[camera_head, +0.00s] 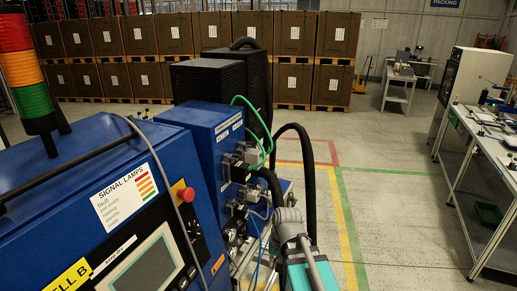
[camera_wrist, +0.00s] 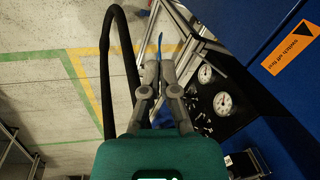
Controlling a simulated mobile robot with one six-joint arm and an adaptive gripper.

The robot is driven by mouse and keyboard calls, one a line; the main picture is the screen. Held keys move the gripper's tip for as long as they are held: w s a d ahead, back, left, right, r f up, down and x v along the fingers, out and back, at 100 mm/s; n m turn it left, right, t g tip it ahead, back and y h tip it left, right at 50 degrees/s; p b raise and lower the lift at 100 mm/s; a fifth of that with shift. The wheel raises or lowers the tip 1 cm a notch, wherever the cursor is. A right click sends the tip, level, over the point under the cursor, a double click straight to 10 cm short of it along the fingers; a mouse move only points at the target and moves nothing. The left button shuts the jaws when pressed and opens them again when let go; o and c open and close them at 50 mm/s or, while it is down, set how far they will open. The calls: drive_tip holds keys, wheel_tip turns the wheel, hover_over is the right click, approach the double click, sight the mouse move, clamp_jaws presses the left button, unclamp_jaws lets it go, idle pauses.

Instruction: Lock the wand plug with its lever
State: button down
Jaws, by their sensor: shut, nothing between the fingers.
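My gripper (camera_wrist: 159,68) shows in the wrist view with its two grey fingers together at the tips and nothing between them. It points toward the frame and gauge panel of the blue machine. In the head view, my grey and teal arm end is at the lower middle, in front of the machine's side. Grey connectors (camera_head: 240,163) sit on the side of the blue cabinet (camera_head: 205,135), with green and black lines running to them. I cannot tell which is the wand plug, nor make out its lever. A thick black hose (camera_wrist: 117,60) loops left of my gripper, apart from it.
Two round gauges (camera_wrist: 222,104) are on a dark panel right of my gripper. A blue tube (camera_wrist: 160,42) lies just beyond the fingertips. A signal lamp tower (camera_head: 25,75) and control screen (camera_head: 150,265) are at left. Open floor (camera_head: 400,200) lies to the right.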

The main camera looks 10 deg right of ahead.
drive_tip(key=w+a+r+m+t+y+p, duration=0.1)
drive_tip(key=w+r+m+t+y+p, duration=0.15)
drive_tip(key=w+r+m+y, duration=0.35)
drive_tip(key=m+t+y+p, duration=0.5)
drive_tip(key=m+t+y, duration=0.25)
drive_tip(key=m, duration=0.95)
approach(261, 151)
drive_tip(key=r, duration=0.1)
drive_tip(key=shift+s+a+r+h, duration=0.1)
drive_tip(key=shift+s+r+h, duration=0.15)
drive_tip(key=shift+h, duration=0.2)
drive_tip(key=shift+w+a, duration=0.1)
drive_tip(key=x, duration=0.9)
drive_tip(key=shift+w+a, duration=0.2)
drive_tip(key=shift+a, duration=0.15)
